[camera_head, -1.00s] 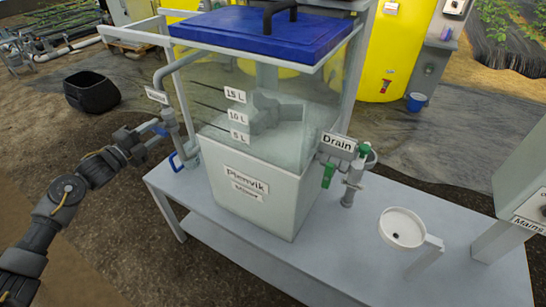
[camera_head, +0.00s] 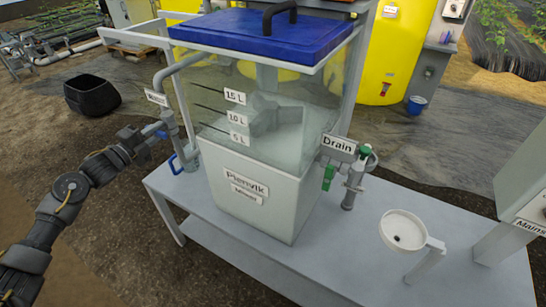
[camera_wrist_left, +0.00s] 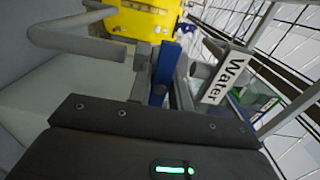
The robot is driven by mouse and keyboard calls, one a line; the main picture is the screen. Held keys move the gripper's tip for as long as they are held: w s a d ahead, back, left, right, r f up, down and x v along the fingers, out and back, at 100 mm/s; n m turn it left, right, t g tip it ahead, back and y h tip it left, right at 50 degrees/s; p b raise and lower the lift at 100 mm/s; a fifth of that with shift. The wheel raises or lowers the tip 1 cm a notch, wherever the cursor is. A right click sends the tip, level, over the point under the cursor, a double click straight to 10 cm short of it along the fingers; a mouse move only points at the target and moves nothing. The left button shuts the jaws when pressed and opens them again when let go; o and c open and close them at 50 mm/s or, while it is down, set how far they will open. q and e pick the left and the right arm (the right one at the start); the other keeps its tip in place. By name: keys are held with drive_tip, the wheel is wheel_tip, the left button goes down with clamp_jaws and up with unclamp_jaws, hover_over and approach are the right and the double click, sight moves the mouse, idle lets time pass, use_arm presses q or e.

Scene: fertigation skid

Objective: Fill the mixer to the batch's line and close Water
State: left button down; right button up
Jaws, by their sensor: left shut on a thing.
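The mixer, a clear-walled tank with a pale lower body labelled Plenvik (camera_head: 240,190), stands on a grey bench. Its wall has lines marked 15 L, 10 L and 5 L. Cloudy liquid shows behind the marks, but I cannot read its exact level. The Water sign (camera_wrist_left: 228,77) hangs by the inlet pipe (camera_head: 170,122) at the tank's left. My left gripper (camera_head: 160,134) is there, shut on the blue Water handle (camera_wrist_left: 161,72), seen between the fingers in the left wrist view. My right gripper is out of view.
A Drain valve (camera_head: 329,178) with green handles is at the tank's right. A Mains box is at the right edge. A blue lid (camera_head: 262,32) covers the tank. A black tub (camera_head: 92,94) lies behind left.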

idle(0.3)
use_arm(q)
drive_tip(key=n+p, duration=0.3)
drive_tip(key=shift+r, duration=0.3)
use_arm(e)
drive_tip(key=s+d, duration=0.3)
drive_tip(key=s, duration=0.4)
use_arm(q)
drive_tip(key=n+p, duration=0.7)
drive_tip(key=n, duration=0.2)
drive_tip(key=shift+p, duration=0.35)
drive_tip(key=shift+f+n+p, duration=0.25)
drive_tip(key=shift+n+p, duration=0.05)
drive_tip(key=shift+n, duration=0.9)
drive_tip(key=shift+f, duration=0.1)
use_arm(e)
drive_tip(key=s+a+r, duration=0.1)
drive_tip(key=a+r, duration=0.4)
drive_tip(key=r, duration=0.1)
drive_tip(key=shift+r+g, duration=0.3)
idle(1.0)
